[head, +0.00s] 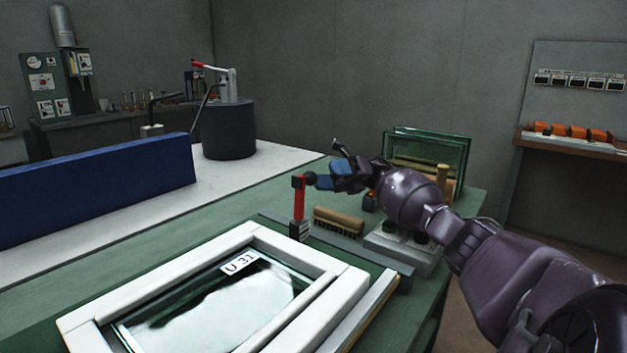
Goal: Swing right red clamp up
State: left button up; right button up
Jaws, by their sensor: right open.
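The red clamp (299,198) stands upright on a small dark base (299,231) at the far right corner of the white frame (330,300). A dark round knob (310,178) shows at the clamp's top, on its right side. My right gripper (322,176) is just right of the knob, with its blue-padded fingers pointing left. It is open, with nothing seen between the fingers; whether a finger touches the knob I cannot tell. The frame lies flat on the green table and holds a glass pane with a "U 37" label (240,263). My left gripper is not in view.
A grey block with holes (402,248) sits below my right forearm. Glass panes (430,150) stand in a rack behind. A long blue barrier (95,180) stands at the left.

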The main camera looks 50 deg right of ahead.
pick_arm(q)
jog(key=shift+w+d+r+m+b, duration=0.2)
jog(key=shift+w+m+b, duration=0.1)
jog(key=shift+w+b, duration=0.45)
pick_arm(e)
jog(key=shift+v, duration=2.9)
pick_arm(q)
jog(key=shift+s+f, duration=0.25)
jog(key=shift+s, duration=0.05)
